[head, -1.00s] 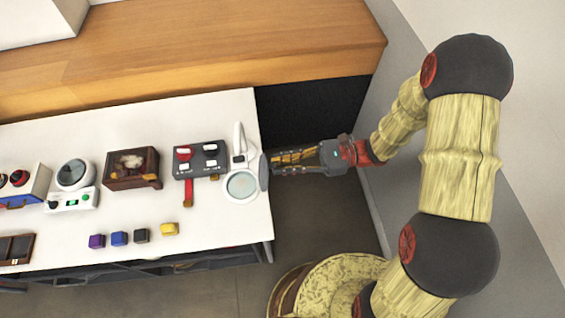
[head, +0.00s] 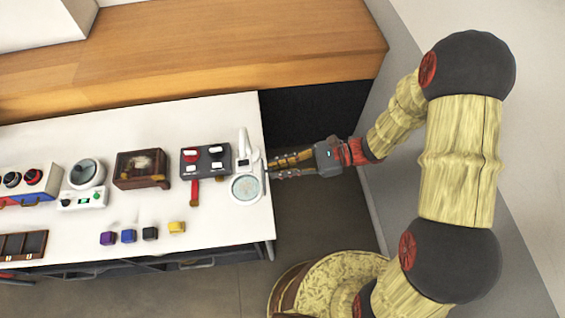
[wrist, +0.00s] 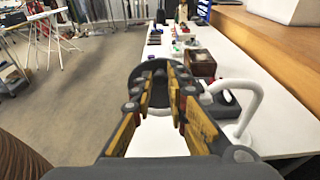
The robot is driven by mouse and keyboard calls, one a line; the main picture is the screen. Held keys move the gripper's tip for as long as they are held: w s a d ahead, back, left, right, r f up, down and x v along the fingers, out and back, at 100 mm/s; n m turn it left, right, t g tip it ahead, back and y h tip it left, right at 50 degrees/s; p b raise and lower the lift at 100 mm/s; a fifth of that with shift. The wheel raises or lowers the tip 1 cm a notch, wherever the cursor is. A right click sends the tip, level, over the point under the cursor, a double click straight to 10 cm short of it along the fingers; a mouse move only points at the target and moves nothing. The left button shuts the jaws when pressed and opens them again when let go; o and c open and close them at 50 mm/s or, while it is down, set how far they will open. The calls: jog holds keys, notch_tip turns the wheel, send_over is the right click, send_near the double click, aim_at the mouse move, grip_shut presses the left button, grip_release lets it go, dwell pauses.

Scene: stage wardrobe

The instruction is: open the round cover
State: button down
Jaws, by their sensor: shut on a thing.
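The round cover is a dark grey disc, seen nearly edge-on in the head view (head: 265,183) at the right end of the white table. It stands steeply up beside a white ring-shaped base (head: 246,188) with a pale round face and a white curved handle or arm behind it. My gripper (head: 271,170) reaches in from the right and is shut on the cover's rim. In the wrist view the dark disc (wrist: 160,67) shows at the fingertips, partly hidden by the fingers. The white arched piece (wrist: 243,88) rises to the right of my gripper (wrist: 163,82).
A dark switch box (head: 205,161) with a red lever stands just left of the base. Further left are a brown wooden box (head: 142,170) and a white device with a round lid (head: 87,172). Several small cubes (head: 150,233) lie at the front. A wooden ledge (head: 220,50) runs behind.

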jog(key=shift+a, duration=0.1)
dwell(0.3)
jog(key=c, duration=1.9)
grip_release()
jog(key=shift+o, duration=0.8)
jog(key=v, duration=1.2)
jog(key=shift+r, duration=0.2)
